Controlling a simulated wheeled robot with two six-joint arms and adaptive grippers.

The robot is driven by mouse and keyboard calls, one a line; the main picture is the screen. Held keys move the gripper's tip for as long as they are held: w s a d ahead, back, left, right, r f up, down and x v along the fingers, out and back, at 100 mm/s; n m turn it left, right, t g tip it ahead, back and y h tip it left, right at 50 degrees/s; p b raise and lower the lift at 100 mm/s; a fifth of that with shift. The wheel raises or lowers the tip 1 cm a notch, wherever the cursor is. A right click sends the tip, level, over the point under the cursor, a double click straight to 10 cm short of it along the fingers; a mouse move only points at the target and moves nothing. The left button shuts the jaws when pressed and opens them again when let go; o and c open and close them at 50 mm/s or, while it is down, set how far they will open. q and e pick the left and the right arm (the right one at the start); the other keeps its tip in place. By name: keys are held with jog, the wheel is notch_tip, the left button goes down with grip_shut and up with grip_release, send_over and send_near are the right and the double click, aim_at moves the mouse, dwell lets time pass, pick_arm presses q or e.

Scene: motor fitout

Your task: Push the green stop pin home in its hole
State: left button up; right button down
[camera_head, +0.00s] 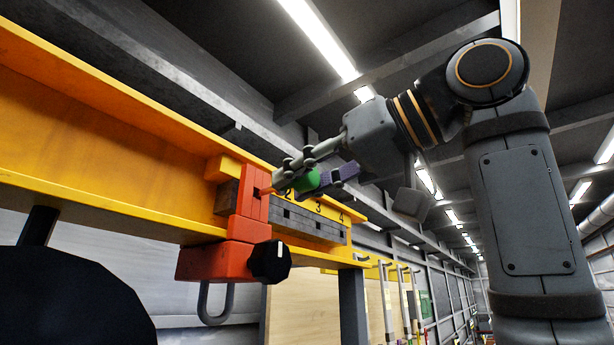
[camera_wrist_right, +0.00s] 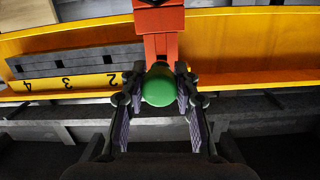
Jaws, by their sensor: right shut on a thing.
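The green stop pin shows as a round green head (camera_head: 308,181), also seen in the wrist view (camera_wrist_right: 159,86). My right gripper (camera_head: 298,176) is shut on this head, with one finger on each side in the wrist view. The pin is at the face of the orange-red motor-hoist trolley block (camera_head: 246,205), which straddles the yellow beam's lower flange. The hole is hidden behind the green head and fingers, so I cannot tell how deep the pin sits. My left gripper is not in view.
The yellow beam (camera_head: 110,135) runs across the left. A grey bar (camera_head: 305,222) with slots lies beside a yellow strip numbered 2, 3, 4. Open room lies to the right of the beam.

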aim_at(280, 195)
jog(key=shift+w+a, duration=0.15)
jog(key=shift+a, duration=0.05)
jog(key=shift+w+a, duration=0.15)
jog(key=shift+a, duration=0.1)
jog(key=shift+r+x, duration=0.2)
jog(key=shift+x, duration=1.2)
jog(key=c, duration=0.9)
grip_release()
jog(key=shift+a, duration=0.1)
jog(key=shift+c, duration=0.2)
jog(key=shift+d+r, duration=0.1)
jog(key=shift+d, duration=0.2)
jog(key=v, duration=1.1)
jog(key=shift+s+d, duration=0.2)
jog(key=shift+s, duration=0.1)
